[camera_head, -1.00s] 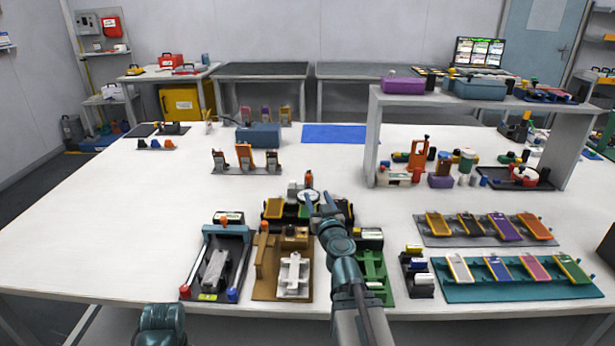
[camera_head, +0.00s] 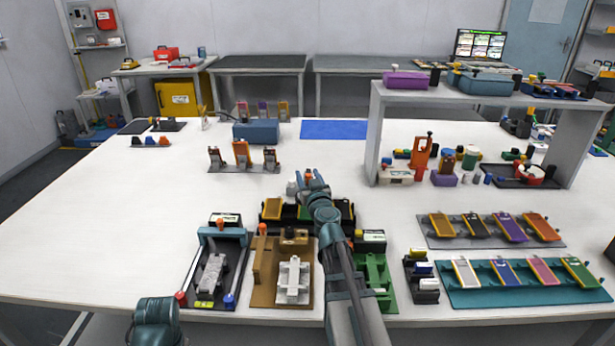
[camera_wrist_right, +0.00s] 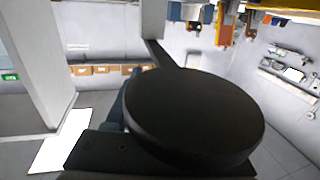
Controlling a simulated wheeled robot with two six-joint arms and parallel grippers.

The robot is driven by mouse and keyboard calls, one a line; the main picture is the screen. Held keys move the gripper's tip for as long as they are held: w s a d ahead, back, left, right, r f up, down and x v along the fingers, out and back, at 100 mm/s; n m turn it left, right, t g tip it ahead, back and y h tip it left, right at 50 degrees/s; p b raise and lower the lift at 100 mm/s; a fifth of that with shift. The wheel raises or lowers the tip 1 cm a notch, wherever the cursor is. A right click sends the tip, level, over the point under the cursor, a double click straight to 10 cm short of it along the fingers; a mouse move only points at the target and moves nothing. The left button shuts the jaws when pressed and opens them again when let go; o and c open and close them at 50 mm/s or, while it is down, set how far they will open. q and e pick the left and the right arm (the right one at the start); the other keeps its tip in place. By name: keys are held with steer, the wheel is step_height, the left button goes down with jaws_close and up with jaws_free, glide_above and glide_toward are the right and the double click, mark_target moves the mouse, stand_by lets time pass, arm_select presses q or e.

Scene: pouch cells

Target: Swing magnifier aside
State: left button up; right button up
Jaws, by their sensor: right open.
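My right gripper (camera_head: 312,175) is open at the far side of the dark fixture (camera_head: 273,210) in the middle of the near row. A small orange piece (camera_head: 307,177) shows between its fingertips; I cannot tell whether they touch it. The pale round disc that looks like the magnifier's lens is hidden behind my right gripper and wrist. In the right wrist view a large black disc (camera_wrist_right: 193,112) lies close to the camera; I cannot tell what it belongs to. My left gripper is out of view; only a left arm link shows.
A black fixture with a teal crossbar (camera_head: 210,237), a brown fixture (camera_head: 265,285) and a green fixture (camera_head: 385,290) stand near the front edge. Cell trays (camera_head: 520,298) lie at the right below a grey shelf (camera_head: 470,105).

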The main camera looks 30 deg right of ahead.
jaws_close()
stand_by(1.3)
